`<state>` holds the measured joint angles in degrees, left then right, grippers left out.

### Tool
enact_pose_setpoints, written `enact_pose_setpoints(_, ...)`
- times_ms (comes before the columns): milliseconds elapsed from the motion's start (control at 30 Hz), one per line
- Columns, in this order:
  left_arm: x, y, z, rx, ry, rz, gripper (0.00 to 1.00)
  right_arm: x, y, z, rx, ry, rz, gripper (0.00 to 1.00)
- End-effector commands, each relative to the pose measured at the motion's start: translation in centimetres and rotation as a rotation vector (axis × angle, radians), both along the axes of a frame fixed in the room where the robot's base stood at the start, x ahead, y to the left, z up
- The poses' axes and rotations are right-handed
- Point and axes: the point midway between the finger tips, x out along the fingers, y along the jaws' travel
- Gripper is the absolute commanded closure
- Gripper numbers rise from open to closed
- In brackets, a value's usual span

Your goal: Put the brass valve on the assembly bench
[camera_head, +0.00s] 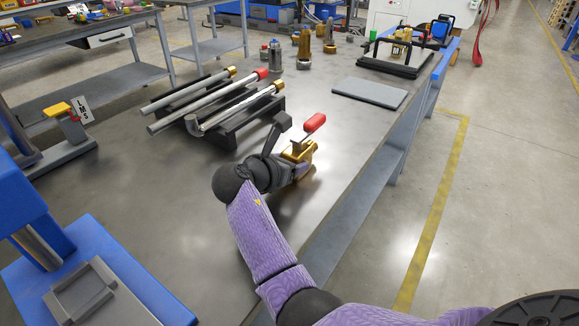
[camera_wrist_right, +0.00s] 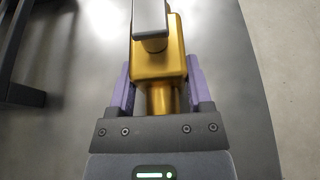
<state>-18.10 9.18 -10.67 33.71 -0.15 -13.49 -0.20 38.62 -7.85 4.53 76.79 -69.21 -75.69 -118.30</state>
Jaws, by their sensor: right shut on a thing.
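The brass valve (camera_head: 300,152) is gold, with a red-tipped lever. In the head view it is at the end of my right gripper (camera_head: 294,166), over the dark grey bench top (camera_head: 210,210) near its right edge. In the right wrist view, the purple fingers of my right gripper (camera_wrist_right: 160,88) are on both sides of the gold body of the valve (camera_wrist_right: 161,63) and shut on it. A grey part covers the top of the valve there. I cannot tell whether the valve touches the bench. My left gripper is not in view.
A black rack (camera_head: 237,120) with several metal rods lies left of the valve. A grey plate (camera_head: 370,93) lies beyond it, with several fittings (camera_head: 303,45) farther back. A blue fixture (camera_head: 120,285) stands at front left. Bare bench lies around the gripper.

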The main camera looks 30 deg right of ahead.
Motion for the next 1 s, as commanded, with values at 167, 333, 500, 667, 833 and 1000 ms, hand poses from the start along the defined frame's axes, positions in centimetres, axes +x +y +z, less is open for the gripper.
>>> enact_pose_setpoints(167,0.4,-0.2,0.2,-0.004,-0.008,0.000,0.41,-0.1,0.0,0.1,0.003,0.005,-0.002,0.23)
enact_pose_setpoints(333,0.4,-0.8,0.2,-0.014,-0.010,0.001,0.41,-0.1,0.0,0.2,0.003,0.005,-0.002,0.00)
enact_pose_setpoints(500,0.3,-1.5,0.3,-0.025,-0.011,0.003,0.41,-0.1,0.0,0.3,0.003,0.004,-0.001,0.00)
enact_pose_setpoints(667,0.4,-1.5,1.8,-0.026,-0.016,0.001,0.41,-1.0,2.3,1.8,0.005,0.002,0.002,0.00)
enact_pose_setpoints(833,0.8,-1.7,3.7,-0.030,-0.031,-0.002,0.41,-2.8,6.5,3.7,0.005,0.003,0.001,0.00)
enact_pose_setpoints(1000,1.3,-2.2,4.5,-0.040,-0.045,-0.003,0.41,-4.0,9.4,4.8,0.004,0.003,0.000,0.00)
